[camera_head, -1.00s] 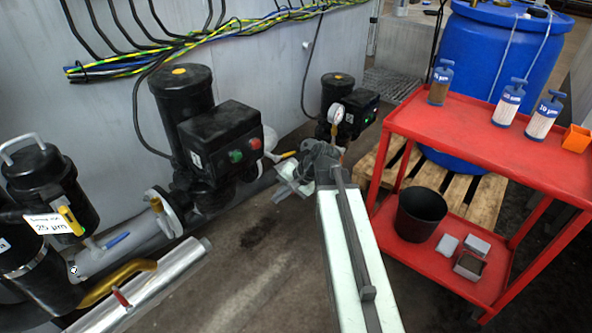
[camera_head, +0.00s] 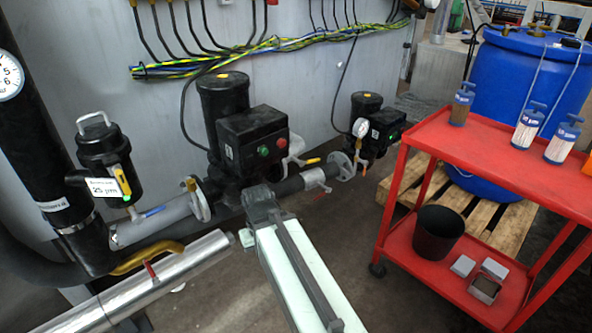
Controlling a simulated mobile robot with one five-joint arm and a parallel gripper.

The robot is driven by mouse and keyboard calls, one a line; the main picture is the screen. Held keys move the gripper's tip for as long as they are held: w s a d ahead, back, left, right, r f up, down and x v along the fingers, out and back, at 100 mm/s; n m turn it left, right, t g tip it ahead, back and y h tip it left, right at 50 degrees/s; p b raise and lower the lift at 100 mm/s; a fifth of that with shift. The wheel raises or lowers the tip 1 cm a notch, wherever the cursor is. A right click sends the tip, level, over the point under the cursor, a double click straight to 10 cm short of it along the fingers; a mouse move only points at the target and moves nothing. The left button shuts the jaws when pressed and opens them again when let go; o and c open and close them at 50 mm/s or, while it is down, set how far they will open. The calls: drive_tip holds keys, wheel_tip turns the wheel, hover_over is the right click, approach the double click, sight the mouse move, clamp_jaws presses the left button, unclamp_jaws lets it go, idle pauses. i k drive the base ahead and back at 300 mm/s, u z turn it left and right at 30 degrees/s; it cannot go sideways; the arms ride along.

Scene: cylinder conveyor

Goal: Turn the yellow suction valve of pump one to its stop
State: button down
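Pump one's identity cannot be read from a label. The nearer black pump (camera_head: 225,130) has a box with green and red buttons and stands left of centre. A large yellow lever (camera_head: 146,256) lies along the pipe at lower left. A smaller orange-yellow handle (camera_head: 313,161) shows right of the nearer pump. I cannot tell for certain which is the suction valve. My arm reaches up from the bottom, and my gripper (camera_head: 250,231) is at its far end, in front of the pipe, right of the large lever and apart from it. Its fingers are mostly hidden behind the arm.
A silver-clad pipe (camera_head: 150,285) with a red handle crosses the lower left. A black filter (camera_head: 105,160) labelled 25 µm stands behind it. A red cart (camera_head: 480,160) with filter cartridges and a black bin (camera_head: 437,232) stands at right. Floor between is clear.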

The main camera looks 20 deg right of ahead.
sight(302, 164)
drive_tip(key=u, duration=2.8)
drive_tip(key=k, duration=0.55)
drive_tip(key=z, duration=2.15)
drive_tip(key=i, duration=0.7)
drive_tip(key=u, duration=0.1)
